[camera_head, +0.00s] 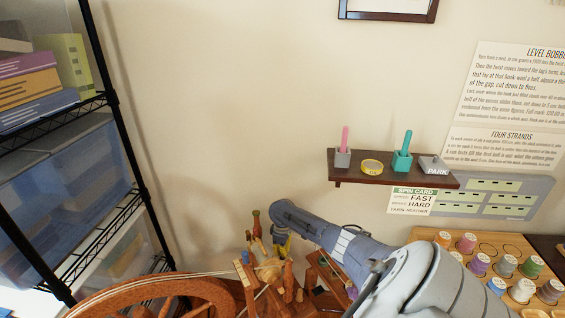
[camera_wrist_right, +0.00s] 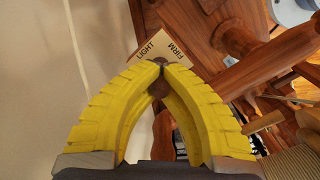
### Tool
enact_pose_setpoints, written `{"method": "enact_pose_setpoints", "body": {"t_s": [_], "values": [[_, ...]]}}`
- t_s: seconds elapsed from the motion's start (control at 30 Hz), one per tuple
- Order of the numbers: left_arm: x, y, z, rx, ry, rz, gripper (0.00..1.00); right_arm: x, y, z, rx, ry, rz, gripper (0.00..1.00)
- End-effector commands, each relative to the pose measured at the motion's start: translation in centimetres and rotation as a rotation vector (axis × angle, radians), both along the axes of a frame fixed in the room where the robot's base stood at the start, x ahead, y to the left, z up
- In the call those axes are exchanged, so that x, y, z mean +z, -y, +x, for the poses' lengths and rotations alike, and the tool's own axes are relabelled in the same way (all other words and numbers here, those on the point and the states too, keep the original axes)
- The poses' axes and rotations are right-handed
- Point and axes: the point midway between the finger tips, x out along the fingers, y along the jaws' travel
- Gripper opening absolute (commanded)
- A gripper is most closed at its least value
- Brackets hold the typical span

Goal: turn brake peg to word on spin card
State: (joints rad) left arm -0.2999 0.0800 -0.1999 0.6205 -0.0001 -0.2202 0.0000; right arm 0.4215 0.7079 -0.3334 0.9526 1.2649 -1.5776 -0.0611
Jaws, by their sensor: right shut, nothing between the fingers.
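The spin card (camera_head: 413,200) hangs on the wall under the small shelf. I can read FAST and HARD in large letters; its smaller words are too small to be sure of. My right gripper (camera_head: 281,240) is low in front of the spinning wheel's wooden parts. In the wrist view the right gripper (camera_wrist_right: 162,68) is shut with its yellow fingertips together and nothing between them. Beyond the tips is a pale label plate (camera_wrist_right: 160,44) reading LIGHT and FIRM. A dark brown round piece (camera_wrist_right: 160,88) shows behind the fingers, possibly the brake peg. My left gripper is out of view.
The spinning wheel's rim (camera_head: 150,290) fills the lower left. A wire rack (camera_head: 115,130) stands at the left. A shelf (camera_head: 390,174) holds small cups and a PARK block (camera_head: 436,168). A spool board (camera_head: 480,247) lies at the right.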

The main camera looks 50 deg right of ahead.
Motion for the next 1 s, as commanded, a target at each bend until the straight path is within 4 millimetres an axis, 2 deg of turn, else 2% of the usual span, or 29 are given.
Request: {"method": "enact_pose_setpoints", "body": {"t_s": [0.3, 0.67, 1.0], "values": [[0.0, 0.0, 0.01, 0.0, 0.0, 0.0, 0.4, -0.02, 0.02, -0.06, -0.069, -0.001, 0.0, 0.0], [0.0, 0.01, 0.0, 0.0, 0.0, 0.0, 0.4, -0.02, 0.03, -0.06, -0.072, -0.001, 0.0, 0.0], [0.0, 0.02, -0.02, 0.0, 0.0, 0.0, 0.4, -0.02, 0.01, -0.04, -0.071, -0.001, 0.0, 0.38]]}}
